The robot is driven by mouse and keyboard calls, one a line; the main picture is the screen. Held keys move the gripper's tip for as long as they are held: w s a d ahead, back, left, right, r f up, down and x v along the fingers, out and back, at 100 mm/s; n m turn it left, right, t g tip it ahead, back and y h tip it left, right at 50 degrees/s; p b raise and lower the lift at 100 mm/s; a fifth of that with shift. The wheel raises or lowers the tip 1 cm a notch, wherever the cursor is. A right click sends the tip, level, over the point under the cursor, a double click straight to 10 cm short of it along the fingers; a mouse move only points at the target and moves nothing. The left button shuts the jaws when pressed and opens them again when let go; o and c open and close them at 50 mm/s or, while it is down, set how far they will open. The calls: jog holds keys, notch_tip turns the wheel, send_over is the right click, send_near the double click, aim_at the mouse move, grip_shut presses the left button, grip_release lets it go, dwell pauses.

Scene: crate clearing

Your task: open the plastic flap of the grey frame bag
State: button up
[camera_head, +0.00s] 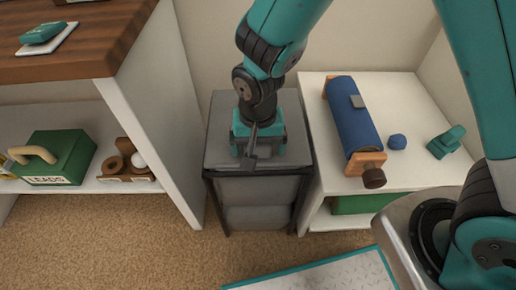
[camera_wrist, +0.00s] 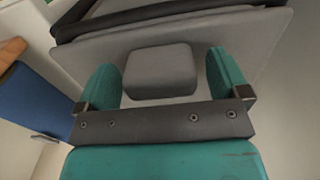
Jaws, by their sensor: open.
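The grey frame bag (camera_head: 258,190) stands on the floor as a boxy grey body in a dark frame. Its grey flap (camera_head: 221,135) lies flat across the top, closed. My gripper (camera_head: 259,150) points down over the flap, and it hides part of it. In the wrist view the flap (camera_wrist: 270,40) lies below my gripper (camera_wrist: 165,64). A rounded grey block (camera_wrist: 160,72), seemingly the flap's grip, sits between the two teal fingers. The fingers are open, with a visible gap on each side of the block. I cannot tell their exact height above the flap.
A white table (camera_head: 320,88) stands close on the right, with a blue roll on a wooden stand (camera_head: 352,112), a small blue lump (camera_head: 397,142) and a teal object (camera_head: 446,142). A wood-topped shelf (camera_head: 150,100) stands left. A teal-edged plate (camera_head: 330,275) lies in front.

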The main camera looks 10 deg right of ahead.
jog(key=shift+f, duration=0.3)
